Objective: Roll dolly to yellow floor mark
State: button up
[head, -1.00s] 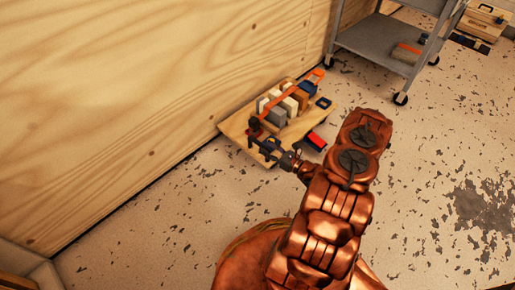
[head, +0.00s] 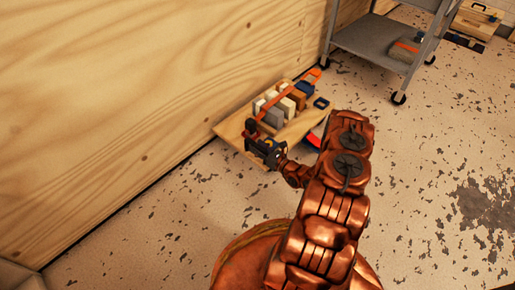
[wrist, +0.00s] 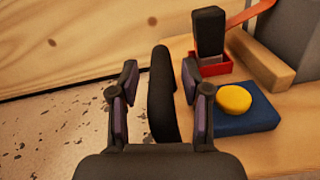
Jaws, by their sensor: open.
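The dolly (head: 228,131) is a flat wooden board near the plywood wall, loaded with grey, cream and brown blocks under an orange strap (head: 288,95). My gripper (head: 262,143) is at its near left end. In the wrist view the fingers of my gripper (wrist: 160,78) are apart, with a black rounded upright piece (wrist: 162,105) between them. I cannot tell whether they touch it. The dolly's board (wrist: 285,150) shows at right, bearing a blue block (wrist: 235,118) with a yellow round piece (wrist: 234,99). No yellow floor mark is visible.
The plywood wall (head: 120,90) runs along the left. A grey wheeled cart (head: 375,40) stands beyond the dolly, with a wooden case (head: 478,18) behind it at the far right. The speckled floor (head: 420,170) at right is open.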

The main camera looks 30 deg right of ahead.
jog(key=shift+w, duration=0.35)
grip_shut()
dwell(0.6)
